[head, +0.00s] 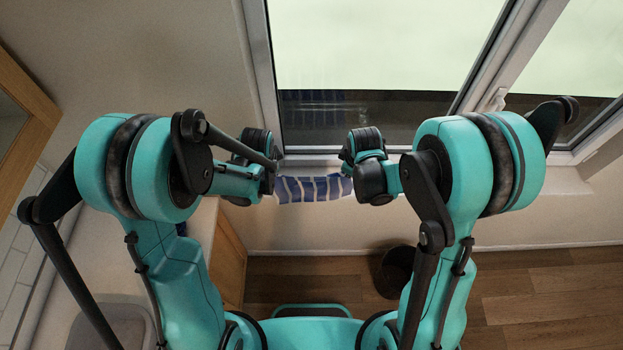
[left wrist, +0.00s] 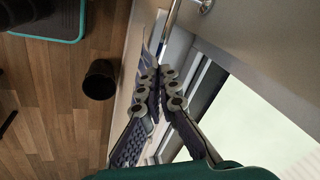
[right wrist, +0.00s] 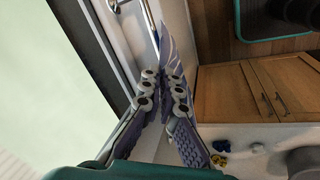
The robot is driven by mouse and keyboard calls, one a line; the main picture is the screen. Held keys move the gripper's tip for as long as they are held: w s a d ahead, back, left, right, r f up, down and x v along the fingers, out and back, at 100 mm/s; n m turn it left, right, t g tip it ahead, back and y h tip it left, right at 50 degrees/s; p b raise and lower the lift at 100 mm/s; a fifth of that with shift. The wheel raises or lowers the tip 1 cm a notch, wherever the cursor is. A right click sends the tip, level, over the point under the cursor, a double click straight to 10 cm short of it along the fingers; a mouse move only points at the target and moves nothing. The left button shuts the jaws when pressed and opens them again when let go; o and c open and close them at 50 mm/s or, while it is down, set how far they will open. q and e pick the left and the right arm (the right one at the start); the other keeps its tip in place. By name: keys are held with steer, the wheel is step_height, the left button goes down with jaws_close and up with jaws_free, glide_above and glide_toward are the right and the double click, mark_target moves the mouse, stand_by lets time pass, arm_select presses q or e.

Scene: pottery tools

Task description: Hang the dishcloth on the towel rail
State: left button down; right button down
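The dishcloth (head: 315,189), blue with white stripes, is stretched between my two grippers below the window in the head view. My left gripper (left wrist: 157,72) has its fingers closed on one end of the cloth (left wrist: 151,48). My right gripper (right wrist: 165,74) has its fingers closed on the other end of the cloth (right wrist: 173,52). The towel rail, a thin metal bar, shows just beyond the fingertips in the left wrist view (left wrist: 173,18) and the right wrist view (right wrist: 151,20). In the head view I cannot make out the rail. Whether the cloth touches it I cannot tell.
The window (head: 385,50) with its white frame is right behind the cloth. A black bin (head: 395,272) stands on the wooden floor below. A wooden cabinet (right wrist: 222,92) is close to my left arm's side. Small yellow and blue items (right wrist: 221,148) lie near it.

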stand_by(0.8)
steer(key=shift+w, duration=0.25)
